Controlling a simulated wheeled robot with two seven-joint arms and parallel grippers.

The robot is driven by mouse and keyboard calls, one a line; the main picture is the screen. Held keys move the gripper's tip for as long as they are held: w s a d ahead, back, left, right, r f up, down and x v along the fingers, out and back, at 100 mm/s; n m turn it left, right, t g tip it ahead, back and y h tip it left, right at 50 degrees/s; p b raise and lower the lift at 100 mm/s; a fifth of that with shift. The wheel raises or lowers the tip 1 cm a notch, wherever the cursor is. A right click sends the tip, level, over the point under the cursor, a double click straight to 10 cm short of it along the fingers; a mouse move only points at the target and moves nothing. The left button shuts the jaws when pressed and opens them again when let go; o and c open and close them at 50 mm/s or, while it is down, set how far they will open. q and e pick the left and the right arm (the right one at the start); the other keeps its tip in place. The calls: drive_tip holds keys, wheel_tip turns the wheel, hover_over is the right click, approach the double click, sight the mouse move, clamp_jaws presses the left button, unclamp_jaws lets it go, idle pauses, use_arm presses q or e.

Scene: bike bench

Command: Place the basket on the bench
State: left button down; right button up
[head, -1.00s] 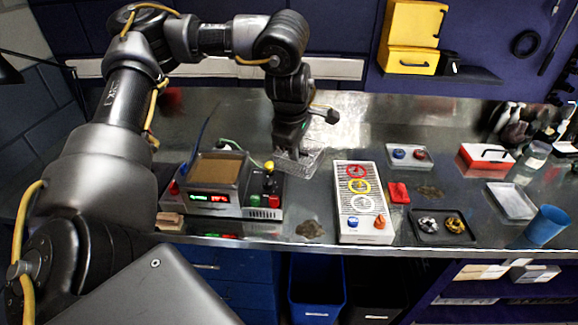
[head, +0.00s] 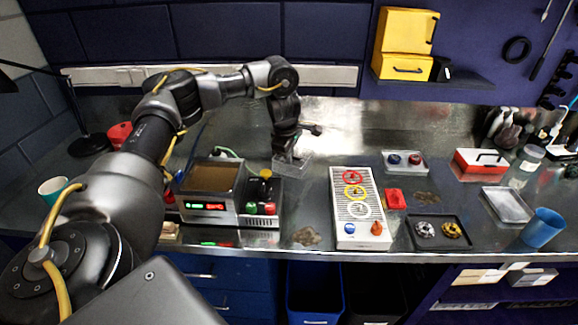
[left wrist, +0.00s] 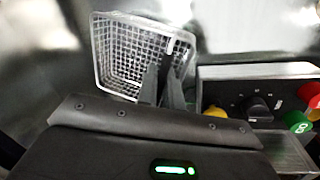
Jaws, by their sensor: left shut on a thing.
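The basket (left wrist: 118,48) is a pale wire-mesh basket, seen in the left wrist view with the fingers of my left gripper (left wrist: 165,75) at its near right wall. In the head view the basket (head: 293,167) is small and see-through, just under my left gripper (head: 288,156), behind the control box. My left gripper is shut on the basket's wall. I cannot tell whether the basket's base touches the bench (head: 320,225). My right gripper is not in view.
The control box (head: 213,212) with coloured buttons stands close in front of the basket. A white panel with numbered rings (head: 338,185), a dark tray (head: 455,243) and a blue cup (head: 543,228) are farther right. Bare bench lies behind the basket.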

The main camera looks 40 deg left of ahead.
use_arm(q)
drive_tip(key=shift+f, duration=0.75)
drive_tip(key=shift+s+p+x, duration=0.2)
drive_tip(key=shift+p+x, duration=0.15)
drive_tip(key=shift+x, duration=0.65)
drive_tip(key=c, duration=1.5)
unclamp_jaws()
drive_tip(key=shift+c, duration=0.2)
drive_tip(key=shift+r, duration=0.6)
drive_tip(key=p+v, duration=0.1)
drive_tip(key=v, duration=1)
drive_tip(key=shift+f, duration=0.1)
